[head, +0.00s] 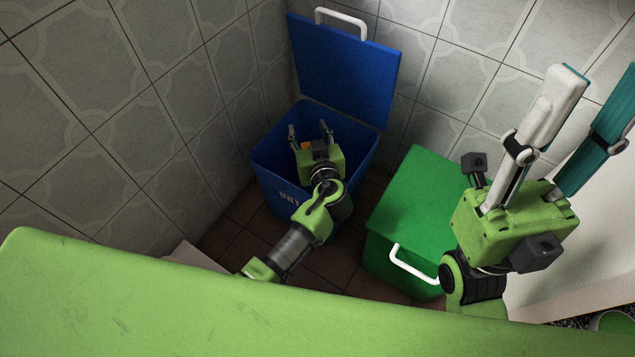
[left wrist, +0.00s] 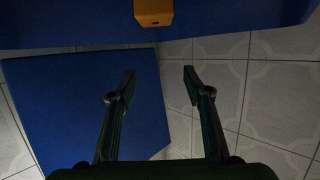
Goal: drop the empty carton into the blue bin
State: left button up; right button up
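The blue bin (head: 262,172) stands in the tiled corner with its blue lid (head: 345,70) raised. My left gripper (head: 308,128) is over the bin's mouth, its two fingers spread with nothing between the tips. A small orange patch, apparently the carton (head: 306,145), shows past the gripper in the head view, mostly hidden by it. In the left wrist view an orange block (left wrist: 153,12) shows at the top edge against blue, apart from the fingers. I cannot tell whether it is resting or falling. My right gripper (head: 598,85) is open and empty at the right.
A green bin (head: 418,198) with a shut lid and white handle stands right of the blue bin. Tiled walls (head: 100,110) close in behind and left. Part of a green round thing (head: 614,322) shows at the lower right.

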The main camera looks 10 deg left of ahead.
pick_arm(q)
jog(key=v, duration=1.2)
jog(key=shift+s, duration=0.1)
dwell(0.4)
